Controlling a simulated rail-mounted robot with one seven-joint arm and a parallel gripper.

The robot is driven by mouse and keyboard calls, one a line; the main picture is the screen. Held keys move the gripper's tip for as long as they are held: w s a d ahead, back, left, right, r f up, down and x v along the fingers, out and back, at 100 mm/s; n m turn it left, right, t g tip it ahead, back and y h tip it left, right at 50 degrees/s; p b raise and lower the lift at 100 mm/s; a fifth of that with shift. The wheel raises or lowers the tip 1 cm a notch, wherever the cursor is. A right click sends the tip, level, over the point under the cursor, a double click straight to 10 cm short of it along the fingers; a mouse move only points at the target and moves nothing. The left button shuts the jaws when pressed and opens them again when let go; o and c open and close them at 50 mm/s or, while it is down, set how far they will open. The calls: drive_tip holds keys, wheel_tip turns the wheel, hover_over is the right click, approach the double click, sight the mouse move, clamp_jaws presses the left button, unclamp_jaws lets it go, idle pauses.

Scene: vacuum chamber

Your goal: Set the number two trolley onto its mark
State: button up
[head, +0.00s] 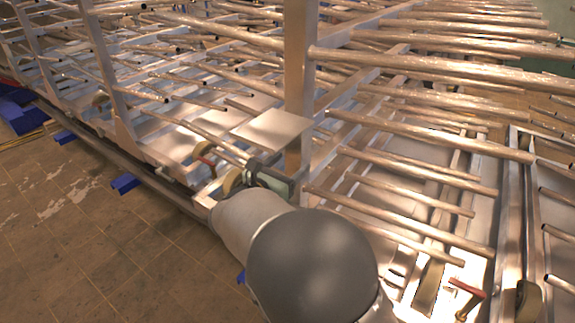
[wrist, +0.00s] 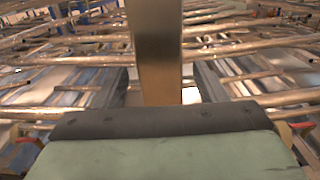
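Metal trolley-like frames with racks of shiny rods fill the view. One rack (head: 190,75) lies left of a tall flat upright post (head: 299,75), and another (head: 420,135) lies right of it. I see no number on either, so I cannot tell which is number two. No floor mark is recognisable. My gripper (head: 272,177) is at the foot of the post, beside a tan wheel (head: 231,181). In the wrist view the post (wrist: 157,50) stands straight ahead beyond my gripper's green and dark body.
Red levers (head: 204,153) and another red lever (head: 466,288) sit low on the frames. A long dark rail (head: 150,178) edges the left rack, with blue blocks (head: 125,183) along it. The tiled floor (head: 75,235) at lower left is clear. Rods crowd both sides of my gripper.

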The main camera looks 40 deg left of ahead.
drive_tip(key=c, duration=1.2)
drive_tip(key=shift+w+d+r, duration=0.1)
drive_tip(key=shift+w, duration=0.35)
drive_tip(key=w+b, duration=0.1)
drive_tip(key=w, duration=0.6)
drive_tip(key=o, duration=1.4)
